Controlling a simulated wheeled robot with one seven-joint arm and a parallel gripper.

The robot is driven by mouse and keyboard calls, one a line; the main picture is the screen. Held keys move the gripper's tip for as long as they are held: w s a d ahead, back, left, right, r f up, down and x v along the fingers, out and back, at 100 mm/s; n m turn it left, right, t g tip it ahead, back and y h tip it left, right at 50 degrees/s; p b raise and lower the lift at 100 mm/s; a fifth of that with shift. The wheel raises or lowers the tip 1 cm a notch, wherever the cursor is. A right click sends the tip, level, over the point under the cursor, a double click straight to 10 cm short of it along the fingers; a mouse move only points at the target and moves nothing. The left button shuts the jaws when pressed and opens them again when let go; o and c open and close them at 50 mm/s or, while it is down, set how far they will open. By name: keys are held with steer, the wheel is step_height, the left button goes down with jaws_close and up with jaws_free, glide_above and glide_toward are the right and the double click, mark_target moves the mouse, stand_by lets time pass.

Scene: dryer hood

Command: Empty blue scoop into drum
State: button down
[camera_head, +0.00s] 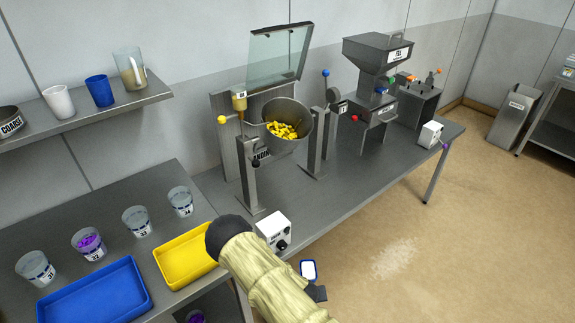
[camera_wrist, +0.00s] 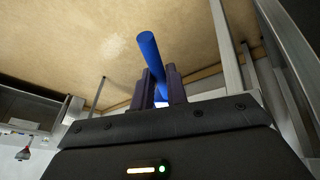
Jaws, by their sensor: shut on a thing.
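The blue scoop (camera_head: 308,270) shows at the bottom middle of the head view, blue-rimmed with a pale inside; I cannot tell what it holds. Its blue handle (camera_wrist: 149,48) stands between the two dark fingers of my gripper (camera_wrist: 161,80) in the wrist view. My gripper is shut on that handle; in the head view it is a small dark shape (camera_head: 317,293) beside my sleeved arm. The drum (camera_head: 299,113) is a grey tilted bowl on a stand, mouth open, with yellow pieces inside. The scoop is well below and in front of the drum, apart from it.
A raised glass hood (camera_head: 279,55) stands behind the drum. A white control box (camera_head: 273,230) sits at the bench's front edge. Yellow (camera_head: 184,256) and blue (camera_head: 95,296) trays and several cups are at left. A hopper machine (camera_head: 377,60) stands right of the drum.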

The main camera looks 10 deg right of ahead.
steer(key=shift+w+r, duration=0.1)
stand_by(0.5)
steer(key=shift+w+r, duration=0.1)
steer(key=shift+r, duration=0.15)
steer(key=w+r, duration=0.3)
steer(key=r, duration=0.9)
steer(key=shift+w+r, duration=0.15)
steer(key=shift+r, duration=0.25)
steer(key=shift+d, duration=0.1)
